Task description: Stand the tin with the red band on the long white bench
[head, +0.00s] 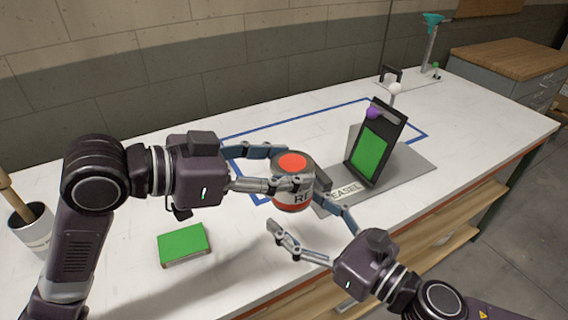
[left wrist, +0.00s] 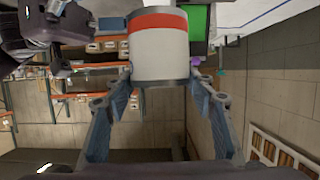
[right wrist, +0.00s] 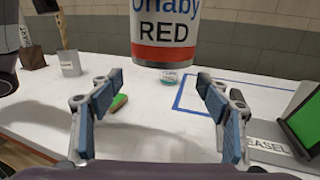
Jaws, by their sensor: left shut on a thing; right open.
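The tin with the red band (head: 297,197) is white and grey, with a red disc on top and RED on its label. My left gripper (head: 297,168) is shut around its sides, and the tin looks upright above the long white bench (head: 340,265). The tin (left wrist: 160,50) fills the top middle of the left wrist view. In the right wrist view its lower part (right wrist: 165,32) hangs clear of the bench top. My right gripper (head: 297,216) is open and empty, close below and in front of the tin; I cannot tell if they touch.
An easel (head: 388,133) with a green panel stands to the right on a grey base. A green block (head: 183,243) lies at front left, near a white pot (head: 30,232). A blue outline marks the bench top. A small teal-banded jar (right wrist: 169,76) stands behind the tin.

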